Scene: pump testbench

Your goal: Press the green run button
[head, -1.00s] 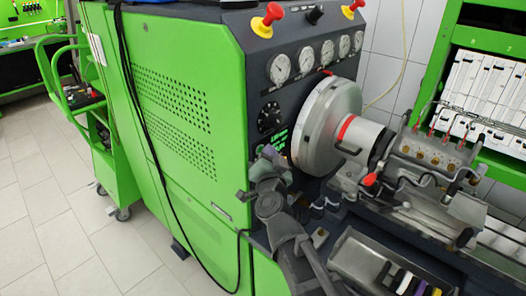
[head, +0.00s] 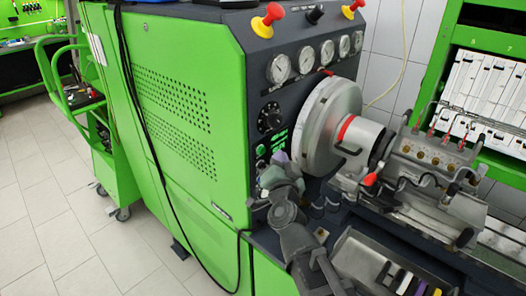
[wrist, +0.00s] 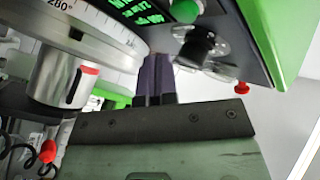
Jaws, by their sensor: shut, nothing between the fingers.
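The green run button (head: 261,150) shows on the dark front panel in the head view, left of the lit green display (head: 279,139) and below the black dial (head: 270,117). In the wrist view, a bright green round shape (wrist: 186,10) by the display's green digits (wrist: 150,17) looks like this button, cut by the top edge. My gripper (head: 281,158) is in front of the panel, just right of and below the button, apart from it in the picture. Its purple-grey fingers (wrist: 155,78) are shut and empty. Their exact distance from the panel is unclear.
The large grey flywheel disc (head: 325,125) stands close right of my gripper. The pump (head: 432,155) and a metal tray (head: 360,258) lie further right. Gauges (head: 305,59) and red knobs (head: 273,12) are above.

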